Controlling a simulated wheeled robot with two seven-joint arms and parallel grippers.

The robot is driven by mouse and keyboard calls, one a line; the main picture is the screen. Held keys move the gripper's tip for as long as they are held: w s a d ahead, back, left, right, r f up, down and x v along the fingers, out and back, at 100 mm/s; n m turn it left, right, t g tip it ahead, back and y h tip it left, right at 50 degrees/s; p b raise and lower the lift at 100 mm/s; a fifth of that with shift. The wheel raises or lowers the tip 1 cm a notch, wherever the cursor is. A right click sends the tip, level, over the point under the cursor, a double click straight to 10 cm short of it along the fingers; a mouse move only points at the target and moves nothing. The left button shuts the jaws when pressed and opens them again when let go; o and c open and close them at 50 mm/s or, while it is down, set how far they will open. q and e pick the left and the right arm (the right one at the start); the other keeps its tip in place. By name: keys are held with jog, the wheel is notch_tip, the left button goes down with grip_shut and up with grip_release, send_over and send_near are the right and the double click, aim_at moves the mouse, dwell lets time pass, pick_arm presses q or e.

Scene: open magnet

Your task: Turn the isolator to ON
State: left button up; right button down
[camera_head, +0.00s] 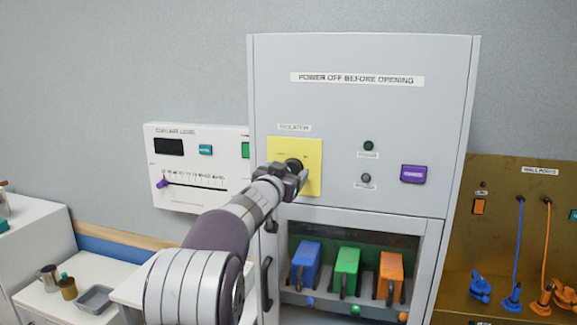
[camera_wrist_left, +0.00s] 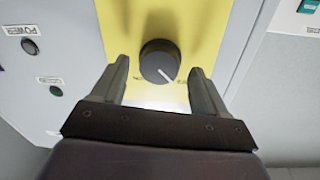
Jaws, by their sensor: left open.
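The isolator is a round black knob (camera_wrist_left: 160,61) with a white pointer line on a yellow plate (camera_head: 311,153), under the ISOLATOR label (camera_head: 294,127). In the left wrist view the pointer slants to the lower right, toward a small mark I cannot read clearly. Another small mark is on the knob's other side. My left gripper (camera_head: 297,172) is at the plate and hides part of the knob in the head view. In the left wrist view its open fingers (camera_wrist_left: 158,70) stand on either side of the knob, with gaps; contact is not visible. My right gripper is out of view.
Below is a window with blue, green and orange blocks.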

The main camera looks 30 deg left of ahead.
pick_arm(q)
jog(key=shift+w+a+f, duration=0.1)
jog(key=shift+w+f, duration=0.15)
jog(key=shift+w, duration=0.65)
jog(key=shift+s+r, duration=0.15)
jog(key=shift+s, duration=0.2)
jog(key=shift+c, duration=0.7)
jog(key=c, duration=0.9)
jog(key=shift+c, duration=0.2)
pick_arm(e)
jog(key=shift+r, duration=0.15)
